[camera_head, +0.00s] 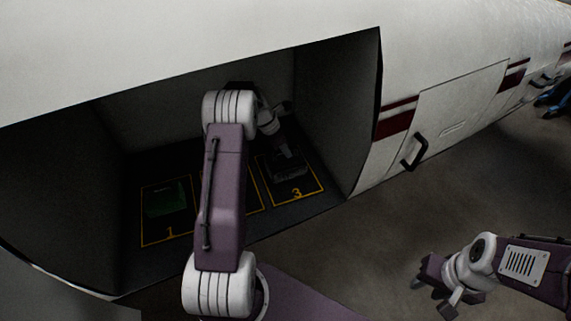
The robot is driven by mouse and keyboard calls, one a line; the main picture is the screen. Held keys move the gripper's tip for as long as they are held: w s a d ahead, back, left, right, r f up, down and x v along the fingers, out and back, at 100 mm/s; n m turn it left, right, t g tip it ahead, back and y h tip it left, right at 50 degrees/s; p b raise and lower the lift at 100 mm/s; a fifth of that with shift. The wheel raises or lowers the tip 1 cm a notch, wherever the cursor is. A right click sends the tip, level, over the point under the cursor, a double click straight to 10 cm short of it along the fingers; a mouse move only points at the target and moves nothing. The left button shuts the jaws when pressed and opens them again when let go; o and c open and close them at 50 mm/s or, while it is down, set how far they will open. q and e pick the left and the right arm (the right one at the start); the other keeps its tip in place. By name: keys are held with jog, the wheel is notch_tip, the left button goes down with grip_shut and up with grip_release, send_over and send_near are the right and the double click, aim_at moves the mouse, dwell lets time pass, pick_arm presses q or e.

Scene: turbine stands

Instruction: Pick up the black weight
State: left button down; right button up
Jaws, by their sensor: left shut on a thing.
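The black weight (290,172) sits in the yellow-outlined area marked 3, on the right of an open bay in the white body. It is dark and hard to make out against the dark floor. My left arm reaches into the bay, and my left gripper (283,153) is at the top of the weight, shut on it. I cannot tell whether the weight is clear of the floor. My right gripper (434,290) is outside the bay at lower right, with its fingers apart and nothing between them.
A green block (166,199) lies in the area marked 1. My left arm hides most of the middle area. The bay's right wall (340,115) stands close to the weight. A closed panel with a black handle (415,152) is further right.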

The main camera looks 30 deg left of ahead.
pick_arm(q)
jog(key=shift+w+a+r, duration=0.1)
jog(key=shift+w+r, duration=0.1)
jog(key=shift+r, duration=0.3)
notch_tip(320, 180, up, 9)
jog(key=shift+r, duration=0.1)
jog(key=c, duration=1.9)
grip_release()
grip_shut()
